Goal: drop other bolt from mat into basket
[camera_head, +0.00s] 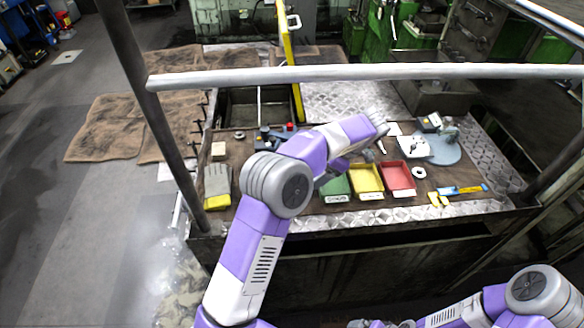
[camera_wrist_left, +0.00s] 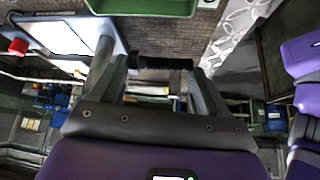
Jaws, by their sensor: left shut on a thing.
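My left gripper (camera_wrist_left: 158,72) is shut on a dark, threaded bolt (camera_wrist_left: 160,62), which lies crosswise between its fingertips in the left wrist view. In the head view my left arm reaches over the bench, and its forearm mostly hides the gripper and bolt. A green bin (camera_head: 336,186) stands just below that forearm; a green bin edge (camera_wrist_left: 145,6) also shows at the top of the wrist view. A yellow bin (camera_head: 367,178) and a red bin (camera_head: 398,176) stand beside it. The brown mat (camera_head: 300,204) covers the bench. My right gripper (camera_head: 372,323) is barely visible at the bottom edge.
A grey rail (camera_head: 360,75) and posts frame the bench. A glove (camera_head: 217,184) lies at the left. A white plate (camera_head: 413,147), a rounded blue-grey pad (camera_head: 445,152), a white ring (camera_head: 419,173) and a blue-yellow tool (camera_head: 462,190) lie at the right.

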